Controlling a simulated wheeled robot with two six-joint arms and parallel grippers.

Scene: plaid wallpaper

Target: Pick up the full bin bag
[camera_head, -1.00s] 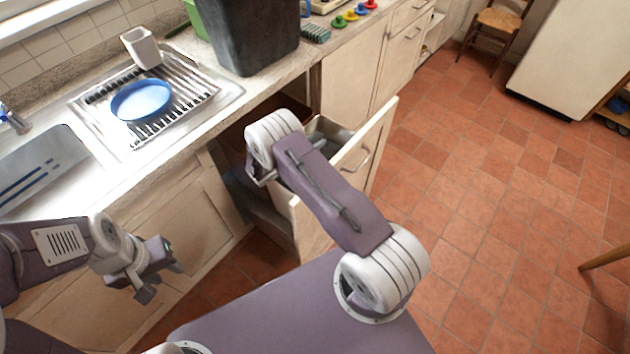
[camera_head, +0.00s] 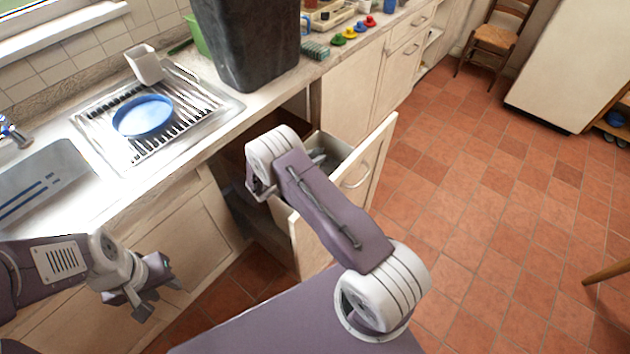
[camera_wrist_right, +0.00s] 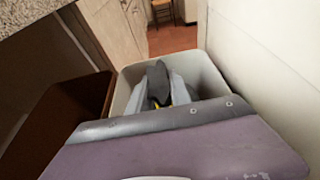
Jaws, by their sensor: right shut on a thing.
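The bin bag (camera_wrist_right: 182,88) shows in the right wrist view as pale blue-grey material inside a light grey bin (camera_wrist_right: 213,74). My right gripper (camera_wrist_right: 158,84) is a dark shape down in this bin, shut on the bag, with folds on both sides of it. The exact grip is hard to make out. In the head view, my right arm hides this gripper and most of the bag; a bit of grey (camera_head: 322,157) shows in the pull-out bin drawer (camera_head: 375,165). My left gripper (camera_head: 158,296) is open and empty in front of the sink cupboard.
A brown bin (camera_wrist_right: 62,118) stands beside the grey one. The tiled floor (camera_head: 480,200) to the right is clear.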

